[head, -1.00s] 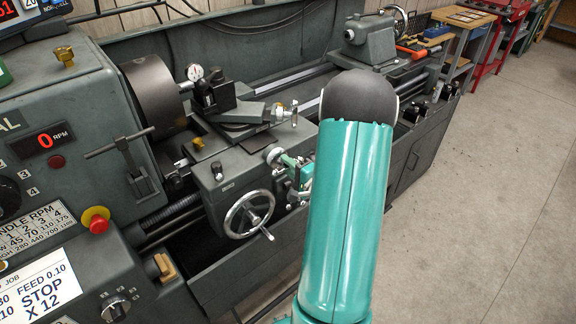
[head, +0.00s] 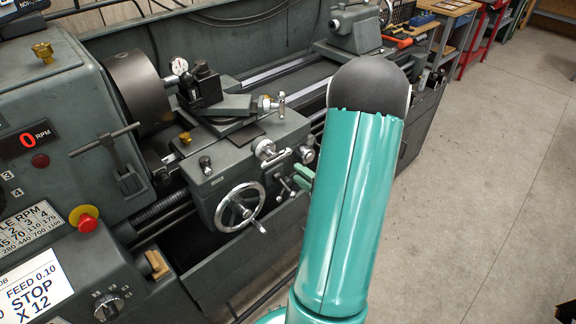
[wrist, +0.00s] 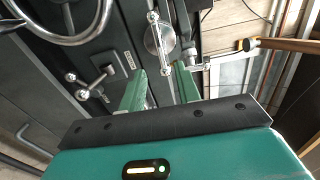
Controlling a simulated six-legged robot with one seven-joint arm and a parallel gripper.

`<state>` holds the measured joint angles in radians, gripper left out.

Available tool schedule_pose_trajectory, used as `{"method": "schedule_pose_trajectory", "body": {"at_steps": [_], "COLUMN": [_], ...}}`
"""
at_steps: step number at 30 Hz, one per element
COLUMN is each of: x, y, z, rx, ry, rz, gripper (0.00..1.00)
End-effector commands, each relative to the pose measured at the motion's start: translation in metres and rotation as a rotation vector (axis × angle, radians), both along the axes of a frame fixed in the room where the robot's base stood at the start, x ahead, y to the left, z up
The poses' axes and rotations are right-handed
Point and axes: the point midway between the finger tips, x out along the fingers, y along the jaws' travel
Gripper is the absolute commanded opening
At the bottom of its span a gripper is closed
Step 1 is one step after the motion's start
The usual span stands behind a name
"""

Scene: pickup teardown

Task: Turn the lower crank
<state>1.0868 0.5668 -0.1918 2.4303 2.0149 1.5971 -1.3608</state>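On the lathe carriage in the head view, a chrome ball-ended crank (head: 266,150) sits on the carriage front, below a second small crank (head: 272,101) on the top slide. I take the former as the lower crank. My gripper (head: 302,178) is partly hidden behind my arm, with green fingers close to the carriage front. In the wrist view the fingers of my gripper (wrist: 160,88) are apart and nothing shows between them. A round dial with a ball-ended bar (wrist: 158,40) is ahead of the fingers. A cranked arm with a dark knob (wrist: 225,57) is right of it; contact is unclear.
The large handwheel (head: 240,207) is left of and below the cranks; it also shows in the wrist view (wrist: 70,22). A small lever (wrist: 92,82) is left of my fingers. A red stop button (head: 85,218) is on the headstock side. Open floor (head: 480,200) is at right.

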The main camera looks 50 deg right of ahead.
Motion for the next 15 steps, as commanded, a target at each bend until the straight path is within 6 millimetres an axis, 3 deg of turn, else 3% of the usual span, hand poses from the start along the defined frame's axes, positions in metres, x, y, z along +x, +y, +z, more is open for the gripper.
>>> {"method": "schedule_pose_trajectory", "body": {"at_steps": [6,15], "x": [-0.028,-0.031], "y": [0.003,0.004], "z": [0.0,0.0], "rx": [0.001,0.001], "ry": [0.0,-0.001], "rz": [0.001,0.001], "gripper": [0.33,0.33]}}
